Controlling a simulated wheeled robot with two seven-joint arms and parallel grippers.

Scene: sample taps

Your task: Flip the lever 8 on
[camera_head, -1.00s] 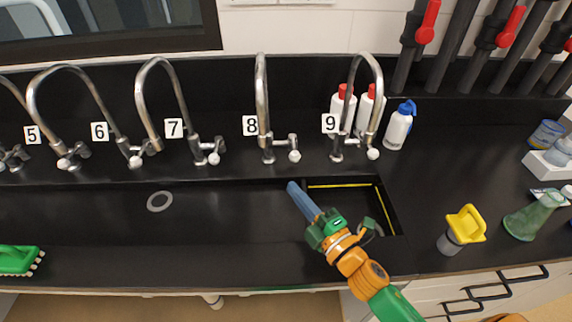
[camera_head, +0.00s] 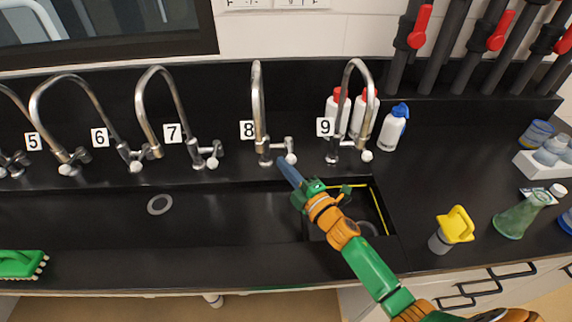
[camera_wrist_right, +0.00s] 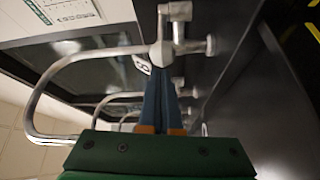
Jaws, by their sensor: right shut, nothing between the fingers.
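Tap 8 stands at the back of the black counter, with a tall curved chrome spout (camera_head: 257,100) and a small side lever with a white round knob (camera_head: 291,159). Its label 8 (camera_head: 248,130) is on the backsplash to its left. My right gripper (camera_head: 283,165) is shut and empty, its blue fingers pointing up at the lever's knob, very close to it. In the wrist view the blue fingertips (camera_wrist_right: 163,75) lie just below the white knob (camera_wrist_right: 162,54); I cannot tell whether they touch. My left gripper is not in view.
Tap 9 (camera_head: 350,100) and white bottles (camera_head: 392,128) stand to the right. Tap 7 (camera_head: 205,155) is to the left. The sink (camera_head: 220,220) lies below the taps. A yellow-topped container (camera_head: 455,226) and a green flask (camera_head: 515,220) are at the right.

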